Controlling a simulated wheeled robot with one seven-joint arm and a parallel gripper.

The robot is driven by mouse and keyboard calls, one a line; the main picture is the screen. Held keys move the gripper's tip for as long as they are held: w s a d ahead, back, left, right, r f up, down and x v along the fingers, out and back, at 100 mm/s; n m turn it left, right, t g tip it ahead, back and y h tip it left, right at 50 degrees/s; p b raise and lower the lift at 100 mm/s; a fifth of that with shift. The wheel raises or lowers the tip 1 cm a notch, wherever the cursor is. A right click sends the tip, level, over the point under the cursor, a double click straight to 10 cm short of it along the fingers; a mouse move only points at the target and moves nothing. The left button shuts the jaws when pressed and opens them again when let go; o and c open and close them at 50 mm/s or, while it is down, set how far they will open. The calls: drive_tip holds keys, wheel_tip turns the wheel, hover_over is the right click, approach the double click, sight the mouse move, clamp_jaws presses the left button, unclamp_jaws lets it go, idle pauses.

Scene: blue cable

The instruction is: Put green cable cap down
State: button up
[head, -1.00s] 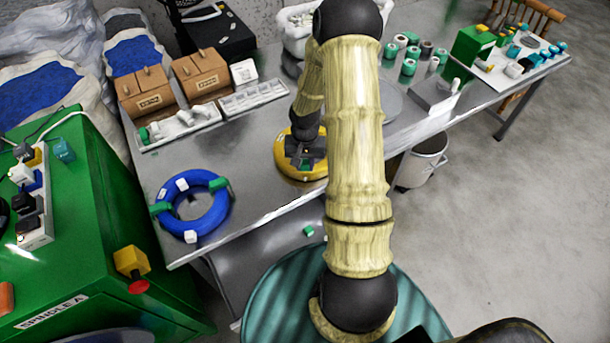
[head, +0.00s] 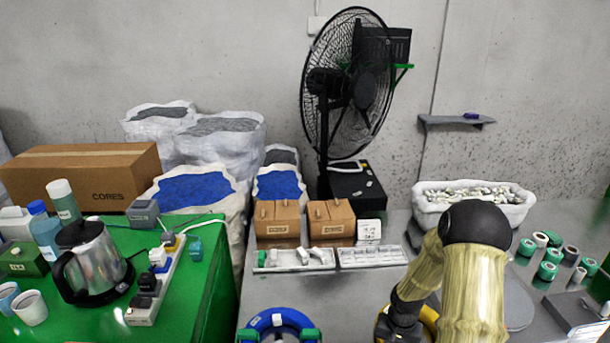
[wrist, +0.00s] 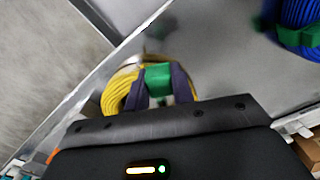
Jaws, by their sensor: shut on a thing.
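My gripper (wrist: 160,88) is shut on a green cable cap (wrist: 158,78), which sits between its two dark fingers in the wrist view. A yellow cable coil (wrist: 118,92) lies right behind and around the fingers; I cannot tell whether the cap touches it. In the head view my gripper is at the bottom edge beside the yellow coil (head: 429,315), and the cap is hidden. The blue cable coil (head: 279,318) lies left of it, cut by the bottom edge, with green caps (head: 249,335) on it. The blue coil also shows in the wrist view (wrist: 300,15) at top right.
Behind the coils are a white parts tray (head: 295,260), brown boxes (head: 330,222) and a white tub (head: 470,200). Green rolls (head: 548,270) stand at right. A green bench (head: 205,270) with a kettle (head: 92,268) is at left. Bare metal table lies between the coils.

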drive_tip(key=a+n, duration=0.1)
drive_tip(key=a, duration=0.2)
drive_tip(key=a+f+n+p, duration=0.1)
drive_tip(key=a+n, duration=0.1)
drive_tip(key=a, duration=0.1)
drive_tip(key=w+a+f+n, duration=0.1)
drive_tip(key=a, duration=0.3)
drive_tip(key=shift+f+n, duration=0.1)
drive_tip(key=shift+n, duration=0.2)
idle(0.6)
